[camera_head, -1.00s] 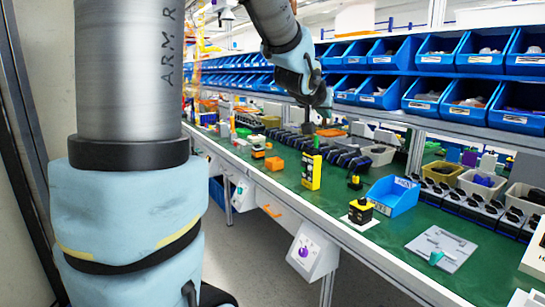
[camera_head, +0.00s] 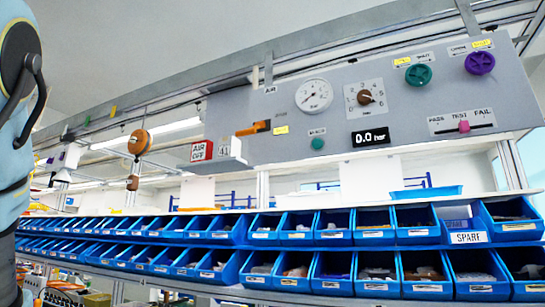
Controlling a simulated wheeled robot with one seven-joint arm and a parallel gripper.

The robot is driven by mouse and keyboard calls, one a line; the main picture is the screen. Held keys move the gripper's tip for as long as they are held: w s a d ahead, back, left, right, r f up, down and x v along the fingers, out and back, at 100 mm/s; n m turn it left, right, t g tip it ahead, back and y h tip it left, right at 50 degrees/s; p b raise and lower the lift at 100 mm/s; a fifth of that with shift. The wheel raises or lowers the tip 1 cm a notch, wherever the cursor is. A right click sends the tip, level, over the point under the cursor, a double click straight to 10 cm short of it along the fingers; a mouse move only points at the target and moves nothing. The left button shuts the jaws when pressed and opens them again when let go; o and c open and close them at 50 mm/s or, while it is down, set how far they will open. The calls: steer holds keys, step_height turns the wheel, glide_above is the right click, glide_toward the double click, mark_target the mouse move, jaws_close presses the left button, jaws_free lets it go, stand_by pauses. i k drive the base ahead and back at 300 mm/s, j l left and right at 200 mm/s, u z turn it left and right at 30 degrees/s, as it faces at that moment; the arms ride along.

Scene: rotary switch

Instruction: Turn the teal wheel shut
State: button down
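The teal wheel (camera_head: 418,75) is a round knob on the grey overhead panel (camera_head: 280,125), right of centre. Two small labels sit above it, the left one yellow and the right one pale; their words are too small to read surely. A part of my arm (camera_head: 15,140) fills the left edge of the view. My gripper is not in view, and nothing is seen touching the wheel.
Blue bins (camera_head: 350,270) line shelves below.

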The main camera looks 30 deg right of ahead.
mark_target(417, 74)
steer(key=z, duration=2.3)
